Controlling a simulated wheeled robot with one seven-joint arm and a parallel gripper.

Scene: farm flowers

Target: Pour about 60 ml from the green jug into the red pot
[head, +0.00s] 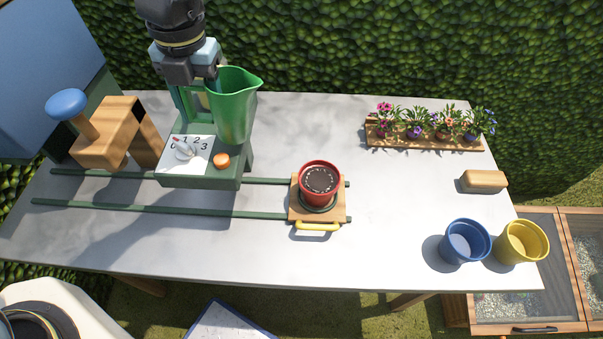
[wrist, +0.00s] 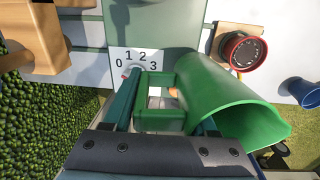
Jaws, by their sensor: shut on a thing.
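The green jug (head: 236,110) is held by its square handle in my gripper (head: 196,92). In the head view it looks close to upright, its spout toward the right, over or in front of the green dial machine. The wrist view shows the jug (wrist: 225,105) beside my fingers, with the handle (wrist: 160,125) between them. What is inside the jug is hidden. The red pot (head: 319,180) stands upright on a wooden carriage (head: 299,208) to the right, apart from the jug, with dark stuff inside. The pot also shows in the wrist view (wrist: 240,52).
The carriage has a yellow handle (head: 317,226) and sits on green rails (head: 120,209). The green machine (head: 200,178) has a numbered dial and orange button. A wooden block with a blue knob (head: 66,103) stands left. Blue (head: 465,243) and yellow (head: 523,242) pots stand right.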

